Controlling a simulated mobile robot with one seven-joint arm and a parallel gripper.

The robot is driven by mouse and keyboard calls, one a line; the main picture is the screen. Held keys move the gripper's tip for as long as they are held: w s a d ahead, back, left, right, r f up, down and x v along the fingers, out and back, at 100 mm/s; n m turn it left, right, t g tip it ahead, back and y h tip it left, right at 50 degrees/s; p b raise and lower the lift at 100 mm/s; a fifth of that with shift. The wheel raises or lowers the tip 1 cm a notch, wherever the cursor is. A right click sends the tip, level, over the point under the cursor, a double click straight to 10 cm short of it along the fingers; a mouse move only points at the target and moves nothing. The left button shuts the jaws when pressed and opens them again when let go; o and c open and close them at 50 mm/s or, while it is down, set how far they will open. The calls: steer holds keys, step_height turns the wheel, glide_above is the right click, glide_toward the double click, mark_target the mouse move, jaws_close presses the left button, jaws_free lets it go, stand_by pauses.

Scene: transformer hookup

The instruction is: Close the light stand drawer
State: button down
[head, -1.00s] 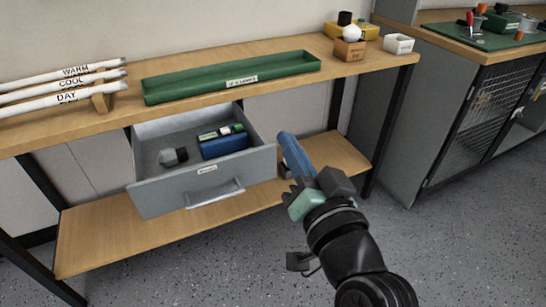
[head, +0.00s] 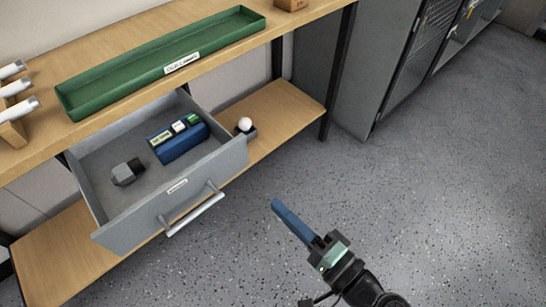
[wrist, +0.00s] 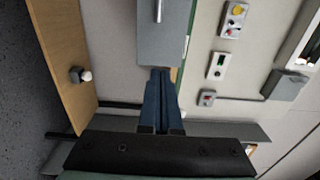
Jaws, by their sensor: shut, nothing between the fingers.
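The grey light stand drawer (head: 140,215) is pulled out from under the wooden worktop in the head view. Its bar handle (head: 195,209) is on the front face. Inside lie a blue box (head: 182,145) with small labelled items on top and a dark grey piece (head: 127,173). My gripper (head: 276,204) has blue fingers, is shut and empty, and is to the right of the drawer front, apart from it. In the wrist view the shut fingers (wrist: 160,72) show below the grey drawer front (wrist: 162,40), with part of the handle (wrist: 157,10) at the top edge.
A green tray (head: 165,62) lies on the worktop above the drawer. White tubes (head: 18,95) rest at the left. The lower shelf (head: 280,112) holds a small white ball on a dark base (head: 244,126). Open speckled floor (head: 420,200) lies to the right.

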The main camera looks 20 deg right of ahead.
mark_target(232, 162)
steer(key=b+x, duration=0.1)
steer(key=x, duration=1.1)
steer(key=b+x, duration=0.3)
steer(key=x, duration=0.7)
steer(key=b+x, duration=0.4)
steer(key=x, duration=0.6)
steer(key=shift+w+a+f, duration=0.1)
steer(key=shift+w+f, duration=0.05)
steer(key=shift+f, duration=0.05)
steer(key=shift+w+a+r, duration=0.15)
steer(key=shift+w, duration=0.25)
steer(key=shift+w+r, duration=0.1)
steer(key=shift+r, duration=0.2)
